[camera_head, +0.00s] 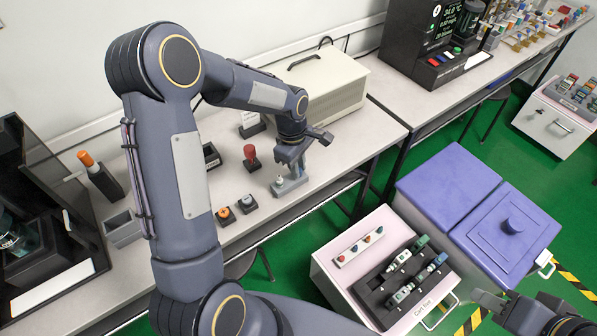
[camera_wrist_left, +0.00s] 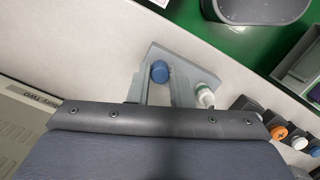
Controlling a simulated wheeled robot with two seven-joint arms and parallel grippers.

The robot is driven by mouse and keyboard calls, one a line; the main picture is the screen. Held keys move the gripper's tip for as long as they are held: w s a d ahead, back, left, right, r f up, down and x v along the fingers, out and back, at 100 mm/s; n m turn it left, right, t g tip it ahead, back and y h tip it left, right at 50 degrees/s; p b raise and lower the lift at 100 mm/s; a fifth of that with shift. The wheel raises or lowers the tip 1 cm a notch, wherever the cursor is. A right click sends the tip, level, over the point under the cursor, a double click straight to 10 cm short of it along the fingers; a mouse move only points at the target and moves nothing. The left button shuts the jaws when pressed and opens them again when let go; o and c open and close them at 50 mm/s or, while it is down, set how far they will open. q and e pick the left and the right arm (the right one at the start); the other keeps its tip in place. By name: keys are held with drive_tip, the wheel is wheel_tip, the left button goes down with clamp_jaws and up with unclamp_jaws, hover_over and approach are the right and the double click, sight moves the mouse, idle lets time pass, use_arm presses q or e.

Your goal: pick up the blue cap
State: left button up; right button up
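The blue cap (camera_wrist_left: 159,71) shows in the left wrist view, on or over a grey stand (camera_wrist_left: 182,92) on the bench. A small white bottle with a green band (camera_wrist_left: 205,96) is beside it on the stand. The stand also shows in the head view (camera_head: 291,186), where I cannot make out the cap. My left gripper (camera_head: 289,156) points down just above the stand; its fingertips are unclear, and my dark wrist housing covers the lower wrist view. My right gripper (camera_head: 496,305) is at the lower right of the head view, away from the bench; its opening is unclear.
A red-topped holder (camera_head: 251,158) and two small button blocks (camera_head: 225,215) stand left of the stand. A beige instrument box (camera_head: 318,86) is behind. A pink cart (camera_head: 385,268) with testers and a purple bin (camera_head: 505,228) stand right, over green floor.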

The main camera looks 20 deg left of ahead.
use_arm(q)
clamp_jaws()
